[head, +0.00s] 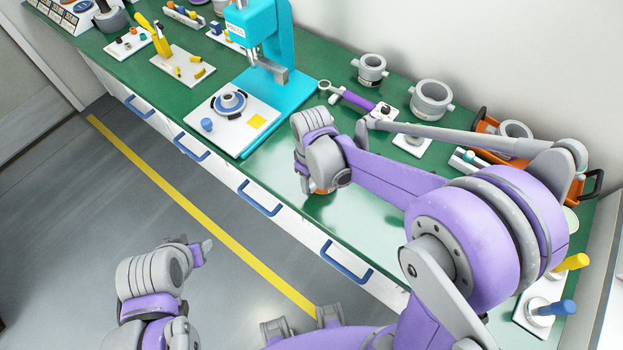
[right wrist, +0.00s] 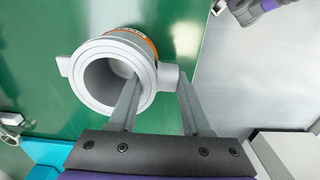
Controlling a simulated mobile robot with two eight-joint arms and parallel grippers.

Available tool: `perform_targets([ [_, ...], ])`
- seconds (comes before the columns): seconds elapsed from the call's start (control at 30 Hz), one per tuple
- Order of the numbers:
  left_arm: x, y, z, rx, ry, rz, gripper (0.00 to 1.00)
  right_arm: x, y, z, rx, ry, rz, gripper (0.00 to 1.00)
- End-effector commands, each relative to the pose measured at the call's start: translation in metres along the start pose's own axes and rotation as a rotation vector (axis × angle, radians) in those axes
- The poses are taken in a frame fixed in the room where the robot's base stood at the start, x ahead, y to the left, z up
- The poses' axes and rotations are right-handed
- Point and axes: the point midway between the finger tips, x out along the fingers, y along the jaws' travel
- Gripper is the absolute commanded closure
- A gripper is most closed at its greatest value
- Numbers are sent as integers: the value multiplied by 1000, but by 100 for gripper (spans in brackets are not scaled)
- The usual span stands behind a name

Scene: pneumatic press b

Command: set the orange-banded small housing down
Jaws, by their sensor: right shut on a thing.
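The orange-banded small housing (right wrist: 112,72) is a light grey ring with an open bore, an orange band and a stub on each side. My right gripper (right wrist: 158,80) is shut on its wall at one stub, one finger in the bore and one outside. In the head view only a bit of the orange band (head: 322,190) shows below the right gripper, over the green bench's front part. I cannot tell whether the housing touches the bench. My left gripper (head: 204,250) is over the floor, away from the bench; its jaw opening is unclear.
The green bench (head: 319,213) has bare room near its front edge. A turquoise press (head: 270,45) with a white base plate stands to the left. Two grey housings (head: 371,68) (head: 432,98), a purple-handled tool (head: 355,100) and an orange crate (head: 484,122) lie behind and right.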

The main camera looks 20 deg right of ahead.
Motion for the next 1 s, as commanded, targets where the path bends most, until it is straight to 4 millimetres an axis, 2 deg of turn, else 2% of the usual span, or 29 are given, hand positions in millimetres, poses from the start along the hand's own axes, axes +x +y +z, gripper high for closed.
perform_targets([
  [0.23,3,0,3,0,-3,0,50,4,0,0,0,-1,0,100],
  [0.27,3,0,3,0,-3,0,50,4,0,0,0,-1,0,50],
  [0.4,2,0,3,0,-2,0,50,3,0,0,0,0,0,24],
  [0.43,2,0,2,0,-2,0,50,3,0,0,0,0,0,22],
  [0.77,0,0,0,0,0,0,50,-1,0,0,0,1,1,22],
  [0.87,-2,0,-2,0,2,0,50,-11,0,-1,0,1,1,22],
  [1.0,-5,0,-5,0,5,0,50,-38,0,0,0,1,1,22],
])
